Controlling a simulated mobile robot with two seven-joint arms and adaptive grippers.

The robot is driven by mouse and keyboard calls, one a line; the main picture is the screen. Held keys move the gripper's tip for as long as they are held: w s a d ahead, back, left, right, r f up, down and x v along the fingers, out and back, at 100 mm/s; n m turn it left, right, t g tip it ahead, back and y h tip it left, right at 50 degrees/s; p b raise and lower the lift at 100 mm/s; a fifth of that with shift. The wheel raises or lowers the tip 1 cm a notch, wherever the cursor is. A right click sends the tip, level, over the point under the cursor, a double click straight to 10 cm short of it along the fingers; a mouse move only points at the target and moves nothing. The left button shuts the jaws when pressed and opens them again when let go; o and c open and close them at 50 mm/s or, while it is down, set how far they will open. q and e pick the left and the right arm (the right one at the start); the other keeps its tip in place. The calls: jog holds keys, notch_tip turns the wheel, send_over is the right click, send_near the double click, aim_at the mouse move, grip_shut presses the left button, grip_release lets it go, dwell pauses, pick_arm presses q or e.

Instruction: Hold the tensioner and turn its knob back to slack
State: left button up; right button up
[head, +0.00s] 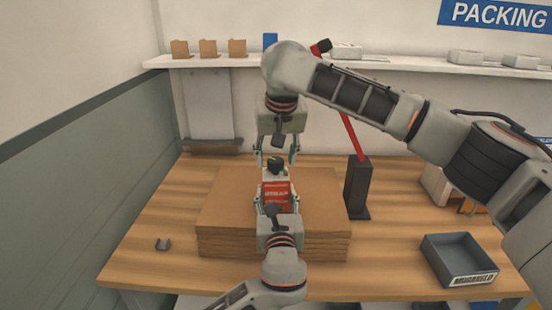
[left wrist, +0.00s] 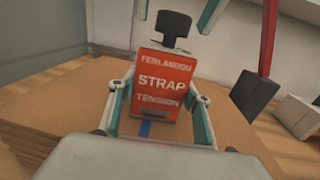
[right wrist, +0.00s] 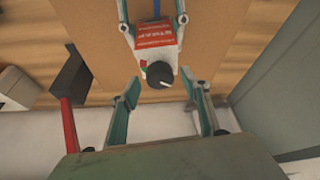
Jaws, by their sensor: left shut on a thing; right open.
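The tensioner (head: 276,196) is a red block with white lettering, standing on a stack of cardboard sheets (head: 225,213). It also shows in the left wrist view (left wrist: 162,85) and the right wrist view (right wrist: 155,36). Its dark knob (head: 275,165) is on the far end and shows a white mark in the right wrist view (right wrist: 158,75). My left gripper (head: 277,187) is shut on the tensioner body, one finger on each side. My right gripper (head: 276,158) is open, fingers to either side of the knob's near surroundings, apparently not touching it. A blue strap (left wrist: 145,129) shows below the tensioner.
A dark stand (head: 358,188) with a red bar (head: 352,135) rises right of the stack. A grey bin (head: 460,260) sits at the table's front right. A small grey clip (head: 162,244) lies on the left. A shelf (head: 220,62) runs along the wall. The table's left side is mostly clear.

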jog(key=shift+w+f, duration=0.15)
jog(key=shift+f, duration=0.25)
jog(key=shift+c, duration=0.3)
jog(key=c, duration=1)
jog(key=n+y, duration=0.1)
jog(key=n, duration=0.3)
jog(key=shift+d+g+y, duration=0.15)
jog(key=shift+g+y, duration=0.15)
jog(key=shift+y, duration=0.1)
jog(key=shift+w+n+g+y, duration=0.15)
jog(key=shift+n+g+y, duration=0.35)
jog(key=shift+n, duration=1.4)
jog(key=shift+d, duration=0.1)
